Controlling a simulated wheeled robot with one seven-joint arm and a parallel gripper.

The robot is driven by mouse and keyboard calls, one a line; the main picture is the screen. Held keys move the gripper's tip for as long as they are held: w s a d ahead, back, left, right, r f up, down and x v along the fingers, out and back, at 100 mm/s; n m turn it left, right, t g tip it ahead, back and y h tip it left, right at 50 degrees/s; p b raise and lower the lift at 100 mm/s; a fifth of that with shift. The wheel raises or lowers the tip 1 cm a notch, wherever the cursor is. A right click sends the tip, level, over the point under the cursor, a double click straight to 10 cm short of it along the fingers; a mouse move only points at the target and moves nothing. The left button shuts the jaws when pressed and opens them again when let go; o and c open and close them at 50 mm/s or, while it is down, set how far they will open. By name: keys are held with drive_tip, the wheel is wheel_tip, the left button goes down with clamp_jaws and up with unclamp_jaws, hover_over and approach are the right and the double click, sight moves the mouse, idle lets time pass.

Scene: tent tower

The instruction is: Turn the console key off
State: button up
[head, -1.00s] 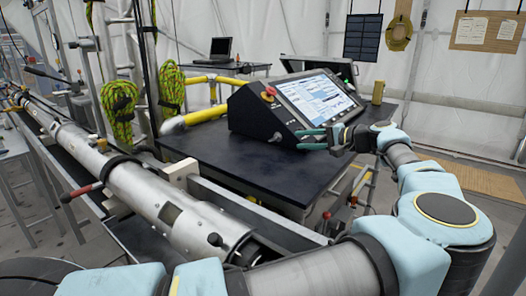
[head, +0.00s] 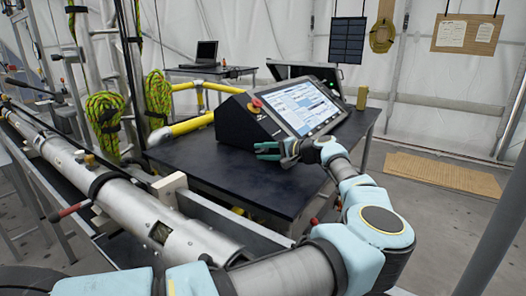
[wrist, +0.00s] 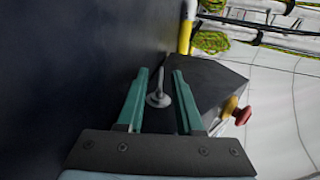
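The console (head: 240,125) is a dark wedge-shaped box with a lit screen (head: 300,104), standing on a black table. Its side panel (wrist: 212,85) shows in the wrist view. A small metal key (wrist: 158,98) with a round base shows between my fingers in the wrist view. In the head view I cannot make the key out by my gripper. My gripper (head: 268,151) is at the lower front of the console's left side. Its two teal fingers (wrist: 160,88) are open, one on each side of the key, with gaps visible; I see no grip on it.
A red knob (head: 257,102) sits on the console's upper left, and also shows at right in the wrist view (wrist: 243,116). The black tabletop (head: 215,165) is clear in front. A yellow rail (head: 190,126) runs behind, and a long metal tube (head: 135,205) lies at left.

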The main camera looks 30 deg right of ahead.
drive_tip(key=shift+c, duration=0.3)
clamp_jaws()
drive_tip(key=shift+f, duration=0.1)
idle(1.0)
